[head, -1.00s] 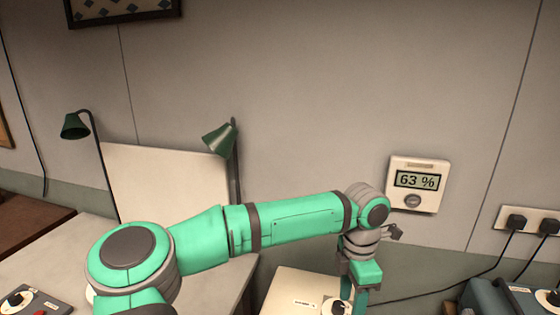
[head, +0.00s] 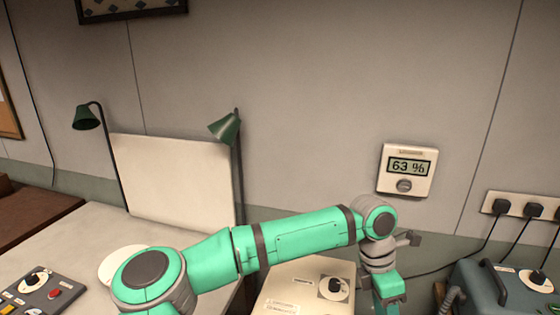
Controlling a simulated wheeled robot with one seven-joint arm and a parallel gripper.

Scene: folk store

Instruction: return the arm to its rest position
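My green arm reaches from the bottom left across the lower middle of the head view and bends down at the wrist. My gripper (head: 390,302) hangs at the bottom edge, and its fingers are cut off or hidden, so I cannot tell whether it is open or shut. It is beside the right edge of a cream box with a dial (head: 308,273). The arm covers part of that box and of the table behind it.
A wall display reading 63 % (head: 406,171) is above my wrist. A grey device with a handle (head: 510,285) stands at right, below plugged sockets (head: 518,206). Two green lamps (head: 225,127) flank a white panel (head: 172,178). A control box (head: 40,290) is at lower left on the pale table (head: 75,245).

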